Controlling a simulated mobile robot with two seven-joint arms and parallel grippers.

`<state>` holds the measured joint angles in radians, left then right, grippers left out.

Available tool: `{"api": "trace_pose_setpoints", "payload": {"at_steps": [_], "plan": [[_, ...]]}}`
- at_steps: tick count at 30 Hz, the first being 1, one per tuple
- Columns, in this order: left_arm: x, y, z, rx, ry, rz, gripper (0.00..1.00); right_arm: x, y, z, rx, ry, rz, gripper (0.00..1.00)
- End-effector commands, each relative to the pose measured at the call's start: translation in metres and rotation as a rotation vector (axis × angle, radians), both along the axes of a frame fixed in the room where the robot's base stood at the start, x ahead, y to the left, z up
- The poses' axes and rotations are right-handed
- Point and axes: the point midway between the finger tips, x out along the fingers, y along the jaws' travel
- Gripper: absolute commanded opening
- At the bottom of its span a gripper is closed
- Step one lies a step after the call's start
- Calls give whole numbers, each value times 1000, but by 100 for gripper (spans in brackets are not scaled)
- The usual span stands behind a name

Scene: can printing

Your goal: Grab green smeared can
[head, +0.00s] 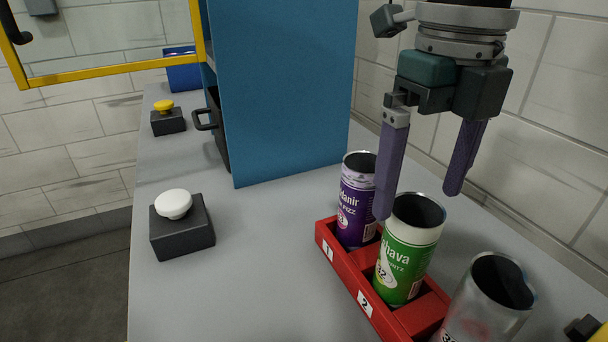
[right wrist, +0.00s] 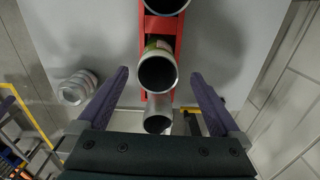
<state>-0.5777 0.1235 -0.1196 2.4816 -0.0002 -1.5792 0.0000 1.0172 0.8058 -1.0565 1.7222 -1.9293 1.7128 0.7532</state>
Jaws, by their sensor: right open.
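The green can (head: 408,252) stands upright in slot 2 of a red rack (head: 347,272), with a plain pale band at its top. A purple can (head: 357,205) with pale streaks near its top stands in slot 1. A silver can (head: 487,302) with a faint red mark stands at the near end, its base cut off. My right gripper (head: 418,203) is open and empty above the green can, its left finger partly in front of the purple can. In the right wrist view, the green can's open top (right wrist: 158,73) lies between the fingers (right wrist: 159,76).
A blue cabinet (head: 285,90) stands behind the rack. A white button box (head: 182,235) and a yellow button box (head: 168,120) sit on the grey counter (head: 265,270). A tiled wall is at right.

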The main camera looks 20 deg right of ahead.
Motion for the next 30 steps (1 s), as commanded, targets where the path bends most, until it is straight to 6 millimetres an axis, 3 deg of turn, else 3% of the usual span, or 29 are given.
{"api": "trace_pose_setpoints", "payload": {"at_steps": [7,14,21,30], "plan": [[0,-2,3,-8,2,5,50,-1,0,-34,0,5,-2,100],[-1,-2,7,-9,4,6,50,-2,2,-56,0,5,1,100],[-1,-2,10,-8,5,5,50,-3,3,-93,1,4,0,100],[-2,0,10,0,6,0,50,-2,3,-99,0,1,1,100]]}}
